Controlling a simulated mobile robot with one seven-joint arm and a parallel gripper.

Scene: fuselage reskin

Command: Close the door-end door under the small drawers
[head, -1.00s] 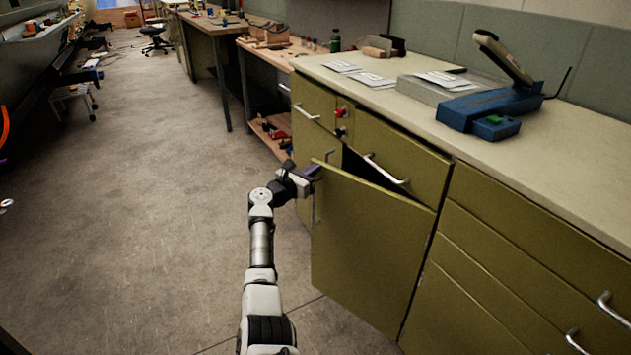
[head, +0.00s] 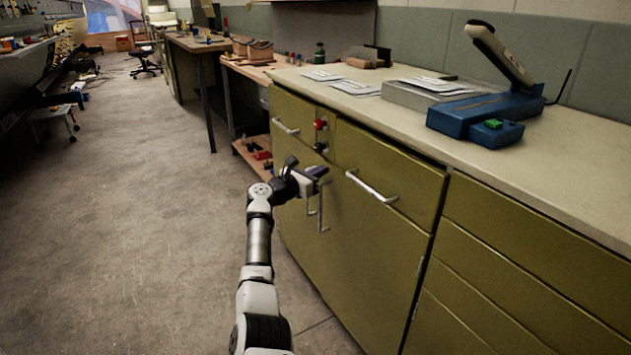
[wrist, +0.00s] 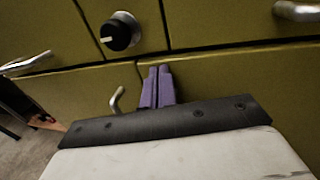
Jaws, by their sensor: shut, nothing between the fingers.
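The olive-green door (head: 365,255) under the small drawers now lies flush, or nearly flush, with the cabinet front in the head view. Its vertical metal handle (head: 323,208) is at its upper left. The small drawers (head: 390,180) above it are shut. My gripper (head: 322,172) is at the door's upper left corner, just below the drawers. In the wrist view my gripper's purple fingers (wrist: 157,88) are together and empty, pointing at the door's top edge near the seam. Whether they touch the door cannot be told.
A black knob (wrist: 121,31) and a red knob (head: 320,124) sit on the cabinet front near the gripper. Drawer handles (head: 372,187) stick out close by. A blue device (head: 485,115) stands on the counter.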

